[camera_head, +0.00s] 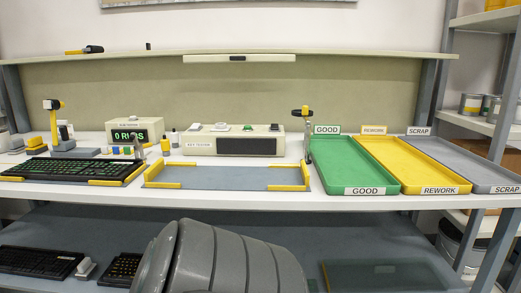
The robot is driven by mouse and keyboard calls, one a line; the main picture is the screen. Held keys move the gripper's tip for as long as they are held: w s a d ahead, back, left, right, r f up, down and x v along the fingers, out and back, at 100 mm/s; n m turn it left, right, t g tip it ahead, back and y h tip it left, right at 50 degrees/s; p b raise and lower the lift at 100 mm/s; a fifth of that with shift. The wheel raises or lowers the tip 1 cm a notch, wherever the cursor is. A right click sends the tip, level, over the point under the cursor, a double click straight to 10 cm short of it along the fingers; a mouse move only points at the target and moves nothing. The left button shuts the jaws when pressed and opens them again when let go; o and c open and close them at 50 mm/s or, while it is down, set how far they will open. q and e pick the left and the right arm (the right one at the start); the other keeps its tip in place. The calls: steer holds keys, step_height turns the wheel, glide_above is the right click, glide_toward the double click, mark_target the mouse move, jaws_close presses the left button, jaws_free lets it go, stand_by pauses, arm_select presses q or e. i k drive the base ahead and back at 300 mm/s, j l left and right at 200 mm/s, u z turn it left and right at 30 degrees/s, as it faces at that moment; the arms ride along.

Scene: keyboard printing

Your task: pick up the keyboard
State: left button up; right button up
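A black keyboard (68,168) with greenish key markings lies flat at the left of the white workbench (225,199). Yellow edge pieces (108,183) sit along its front and right side. Small items stand close behind it, and a small grey upright part (138,146) stands at its right end. Neither of my grippers shows in the head view, so nothing can be seen holding the keyboard.
Right of the keyboard is an empty grey mat (218,179) with yellow corner guides. Behind it stands a cream tester box (236,145). Green (347,163), yellow (408,166) and grey (462,165) trays are empty. More keyboards (35,262) lie on the lower shelf.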

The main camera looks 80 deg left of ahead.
mark_target(74, 169)
steer(key=u, duration=3.75)
